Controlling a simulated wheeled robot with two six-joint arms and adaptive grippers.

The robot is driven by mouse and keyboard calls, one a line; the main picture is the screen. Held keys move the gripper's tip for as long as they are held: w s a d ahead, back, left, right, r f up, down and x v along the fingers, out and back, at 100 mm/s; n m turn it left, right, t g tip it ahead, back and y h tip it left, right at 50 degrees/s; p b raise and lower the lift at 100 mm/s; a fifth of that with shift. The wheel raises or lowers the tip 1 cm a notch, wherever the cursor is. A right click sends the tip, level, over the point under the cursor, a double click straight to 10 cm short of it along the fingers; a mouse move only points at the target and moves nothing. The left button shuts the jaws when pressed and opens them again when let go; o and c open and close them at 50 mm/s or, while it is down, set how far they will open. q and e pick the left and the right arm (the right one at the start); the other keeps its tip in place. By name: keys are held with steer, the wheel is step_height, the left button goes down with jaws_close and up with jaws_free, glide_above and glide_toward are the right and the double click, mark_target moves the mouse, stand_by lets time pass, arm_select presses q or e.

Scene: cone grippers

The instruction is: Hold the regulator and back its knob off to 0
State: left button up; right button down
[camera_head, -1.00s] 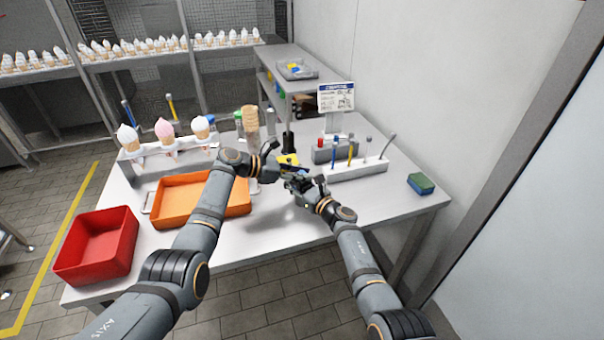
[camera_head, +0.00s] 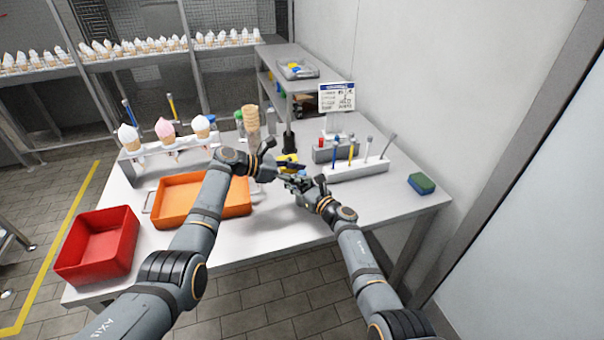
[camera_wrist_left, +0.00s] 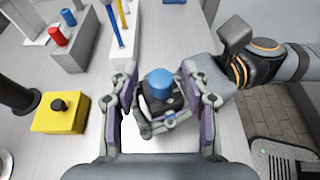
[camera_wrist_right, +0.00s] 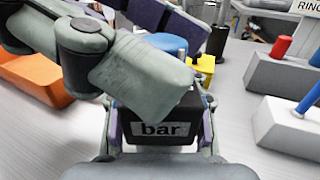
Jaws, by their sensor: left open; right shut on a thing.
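The regulator is a black block with a blue knob (camera_wrist_left: 160,83) on top; its body shows in the right wrist view (camera_wrist_right: 160,112) with a "bar" label. My right gripper (camera_wrist_right: 160,132) is shut on the body, one finger on each side. My left gripper (camera_wrist_left: 162,95) is open, its fingers apart on either side of the knob, with gaps to it. In the head view my left gripper (camera_head: 290,167) and right gripper (camera_head: 299,182) meet over the table and hide most of the regulator. A left-arm part covers some of the regulator in the right wrist view. The dial reading is not visible.
A yellow block with a black knob (camera_wrist_left: 60,113) stands close by. An orange tray (camera_head: 180,208), a red bin (camera_head: 98,245) and a sponge (camera_head: 421,184) lie around. The front table middle is clear.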

arm_select(q)
steer(key=v, duration=1.1)
